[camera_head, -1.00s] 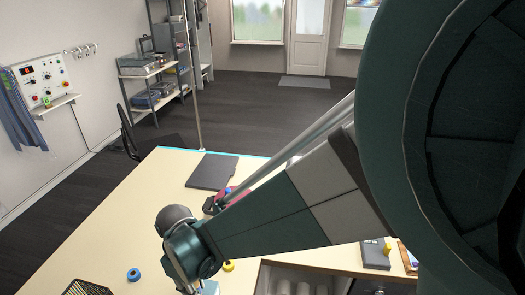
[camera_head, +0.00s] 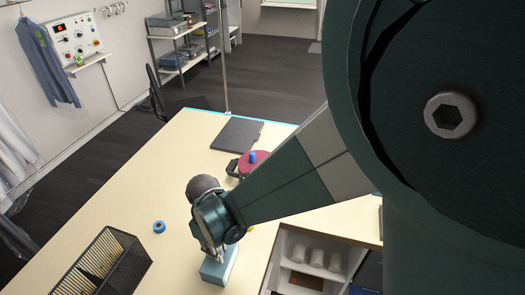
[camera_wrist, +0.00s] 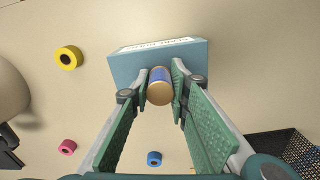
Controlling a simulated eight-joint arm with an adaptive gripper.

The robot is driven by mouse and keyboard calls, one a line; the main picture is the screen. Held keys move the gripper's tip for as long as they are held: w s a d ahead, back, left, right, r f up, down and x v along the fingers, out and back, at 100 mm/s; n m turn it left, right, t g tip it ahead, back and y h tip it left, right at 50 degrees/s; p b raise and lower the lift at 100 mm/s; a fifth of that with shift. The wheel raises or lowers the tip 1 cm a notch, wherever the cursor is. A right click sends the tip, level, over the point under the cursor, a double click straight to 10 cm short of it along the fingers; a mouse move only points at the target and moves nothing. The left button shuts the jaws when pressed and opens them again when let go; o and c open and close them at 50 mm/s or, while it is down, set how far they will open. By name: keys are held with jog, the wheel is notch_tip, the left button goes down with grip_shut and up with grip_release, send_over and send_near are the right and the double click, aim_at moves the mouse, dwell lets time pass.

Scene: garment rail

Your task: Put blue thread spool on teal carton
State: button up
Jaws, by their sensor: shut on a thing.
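The blue thread spool (camera_wrist: 159,86), with a pale brown end, is between the fingertips of my gripper (camera_wrist: 160,78) in the wrist view. The fingers are shut on its sides. The teal carton (camera_wrist: 124,68), with a white label strip, lies right behind the spool in that view. In the head view the carton (camera_head: 219,270) stands near the front of the table, directly below my gripper (camera_head: 214,247). I cannot tell whether the spool touches the carton top. The spool is hidden in the head view.
A blue ring-shaped roll (camera_head: 159,227) lies on the table (camera_head: 130,205) left of the carton. A black mesh basket (camera_head: 100,262) is at front left. Yellow (camera_wrist: 68,57) and pink (camera_wrist: 67,147) rolls lie nearby. A dark flat folder (camera_head: 237,134) lies at the back.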

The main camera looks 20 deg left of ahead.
jog(key=o, duration=0.8)
jog(key=shift+f, duration=0.1)
jog(key=shift+c, duration=0.2)
notch_tip(320, 180, up, 12)
jog(key=shift+r, duration=0.2)
dwell(0.3)
dwell(0.5)
